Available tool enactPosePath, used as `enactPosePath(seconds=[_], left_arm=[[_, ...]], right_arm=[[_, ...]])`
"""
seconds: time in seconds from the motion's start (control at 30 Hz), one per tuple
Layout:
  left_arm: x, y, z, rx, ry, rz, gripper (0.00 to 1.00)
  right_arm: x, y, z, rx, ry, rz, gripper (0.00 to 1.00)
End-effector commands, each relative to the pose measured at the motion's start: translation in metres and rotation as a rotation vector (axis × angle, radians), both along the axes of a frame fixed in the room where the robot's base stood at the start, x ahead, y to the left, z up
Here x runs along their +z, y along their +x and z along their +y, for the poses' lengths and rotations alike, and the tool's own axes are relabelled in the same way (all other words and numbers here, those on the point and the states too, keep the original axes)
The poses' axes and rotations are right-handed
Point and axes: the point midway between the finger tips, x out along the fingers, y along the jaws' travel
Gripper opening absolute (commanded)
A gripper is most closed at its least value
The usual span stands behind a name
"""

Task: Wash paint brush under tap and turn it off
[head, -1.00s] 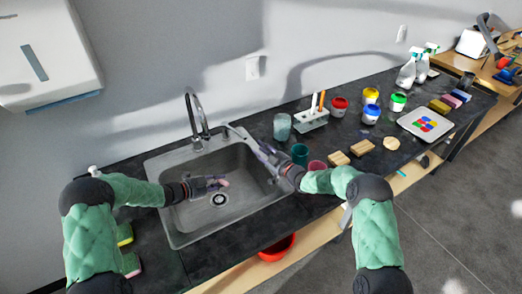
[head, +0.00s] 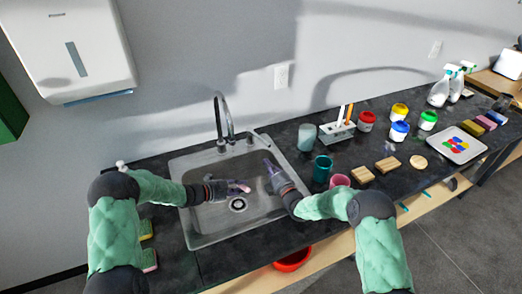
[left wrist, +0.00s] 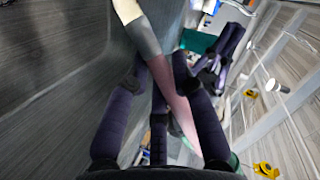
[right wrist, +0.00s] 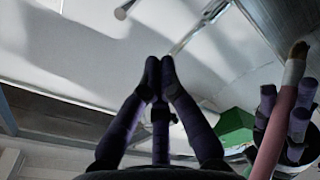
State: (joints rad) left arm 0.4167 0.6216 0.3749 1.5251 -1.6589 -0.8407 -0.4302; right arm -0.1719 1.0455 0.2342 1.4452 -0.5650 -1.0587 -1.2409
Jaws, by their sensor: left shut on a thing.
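The paint brush (left wrist: 177,95) has a pink handle, a dark grey ferrule and a cream bristle end in the left wrist view. My left gripper (head: 243,186) is shut on its handle, over the sink (head: 190,228); the brush (right wrist: 278,128) also shows at the right of the right wrist view. The chrome tap (head: 218,115) arches over the basin's back edge. No stream of water can be made out. My right gripper (head: 267,164) is over the basin's right side, in front of the tap lever (head: 258,137) and apart from it. Its fingertips (right wrist: 160,63) are together with nothing between them.
Right of the sink stand a grey cup (head: 307,138), a teal cup (head: 322,168) and a pink cup (head: 340,181). Paint jars (head: 366,121), a brush holder (head: 337,131) and wooden blocks (head: 387,165) lie beyond. A paper dispenser (head: 75,55) hangs at the upper left.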

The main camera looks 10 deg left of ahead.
Motion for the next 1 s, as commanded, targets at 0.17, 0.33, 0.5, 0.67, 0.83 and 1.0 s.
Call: enactPosePath(seconds=[0.17,0.33,0.5,0.67,0.83,1.0], left_arm=[[0.0,0.0,0.0,0.0,0.0,0.0,0.06],[0.0,0.0,0.0,0.0,0.0,0.0,0.06],[0.0,0.0,0.0,0.0,0.0,0.0,0.06],[0.0,0.0,0.0,0.0,0.0,0.0,0.06],[0.0,0.0,0.0,0.0,0.0,0.0,0.06],[0.0,0.0,0.0,0.0,0.0,0.0,0.06]], right_arm=[[-0.006,-0.011,0.01,-0.054,-0.181,-0.132,0.0],[-0.012,-0.019,0.015,-0.101,-0.34,-0.236,0.0],[-0.015,-0.024,0.016,-0.129,-0.442,-0.296,0.0],[-0.016,-0.022,0.019,-0.139,-0.478,-0.317,0.0],[-0.015,-0.007,0.029,-0.139,-0.479,-0.32,0.0],[-0.014,0.016,0.044,-0.139,-0.479,-0.32,0.0]])
